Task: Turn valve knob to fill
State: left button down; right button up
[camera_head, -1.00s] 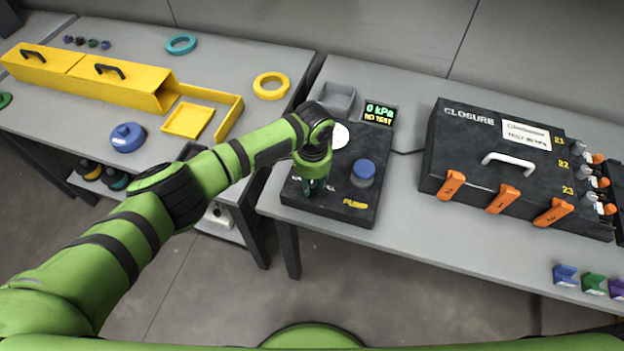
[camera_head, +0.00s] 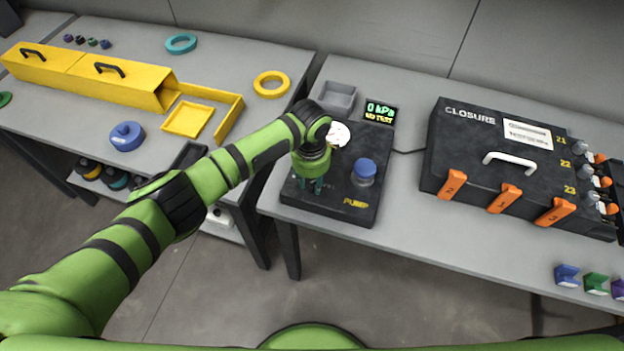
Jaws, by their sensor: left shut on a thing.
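The black pump panel (camera_head: 335,207) lies on the grey table. It has a blue round knob (camera_head: 364,171) on its right, a white gauge (camera_head: 338,134) at the back and a display (camera_head: 380,112) reading 0 kPa. My left gripper (camera_head: 311,187) points down over the left part of the panel, left of the blue knob. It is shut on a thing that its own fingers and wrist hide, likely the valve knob. Lettering on the panel beside the fingers is partly covered. My right gripper is not in view.
A black closure case (camera_head: 480,160) with orange latches and a white handle stands to the right. A grey tray (camera_head: 338,95) sits behind the panel. Small coloured blocks (camera_head: 567,275) lie at the right front.

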aim_at(310, 183)
pick_arm(q)
jog(key=shift+s+a+f+m, duration=0.1)
jog(key=shift+a+f+m, duration=0.05)
jog(key=shift+m, duration=1.35)
jog(key=c, duration=0.9)
grip_release()
jog(key=shift+r, duration=0.35)
notch_tip(310, 183, up, 12)
jog(key=shift+f, duration=0.25)
